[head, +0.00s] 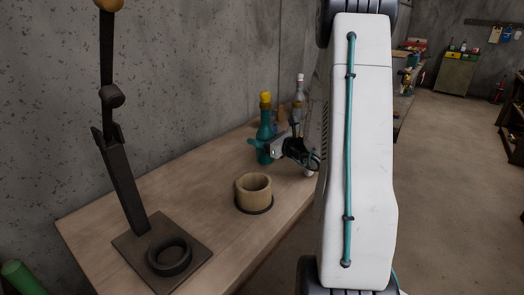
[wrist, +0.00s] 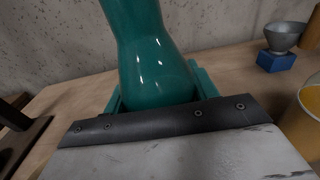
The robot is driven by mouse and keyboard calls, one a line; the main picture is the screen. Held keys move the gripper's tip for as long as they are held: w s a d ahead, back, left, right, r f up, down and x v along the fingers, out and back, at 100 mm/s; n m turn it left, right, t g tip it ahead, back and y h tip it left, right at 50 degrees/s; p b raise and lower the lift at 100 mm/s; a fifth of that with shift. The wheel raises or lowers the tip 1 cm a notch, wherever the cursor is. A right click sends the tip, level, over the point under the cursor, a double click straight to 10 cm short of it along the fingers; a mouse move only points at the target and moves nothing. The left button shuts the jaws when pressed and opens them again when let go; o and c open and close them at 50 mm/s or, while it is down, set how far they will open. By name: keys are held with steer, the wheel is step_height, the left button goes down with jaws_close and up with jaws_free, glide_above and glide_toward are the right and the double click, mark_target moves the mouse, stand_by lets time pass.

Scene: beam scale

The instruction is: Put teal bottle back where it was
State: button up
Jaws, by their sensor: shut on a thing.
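The teal bottle (head: 265,121), with a yellow cap, is upright or nearly so over the back of the wooden table in the head view. My gripper (head: 264,148) comes in from the right and is shut on its lower body. In the wrist view the bottle (wrist: 150,62) stands between my two teal fingers (wrist: 158,92). Its cap is out of that picture and its base is hidden behind the gripper body. I cannot tell whether the base touches the table.
A tan cup (head: 254,187) stands nearer on the table (head: 190,205). A dark post on a square plate (head: 135,246), with a black ring (head: 169,256), is at left. A pale bottle (head: 300,88) stands behind my arm. The wrist view shows a grey bowl (wrist: 285,33) on a blue block (wrist: 276,62).

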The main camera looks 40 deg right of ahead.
steer(key=shift+d+f, duration=0.1)
steer(key=shift+f, duration=1.95)
steer(key=o, duration=1.7)
steer(key=shift+f, duration=0.1)
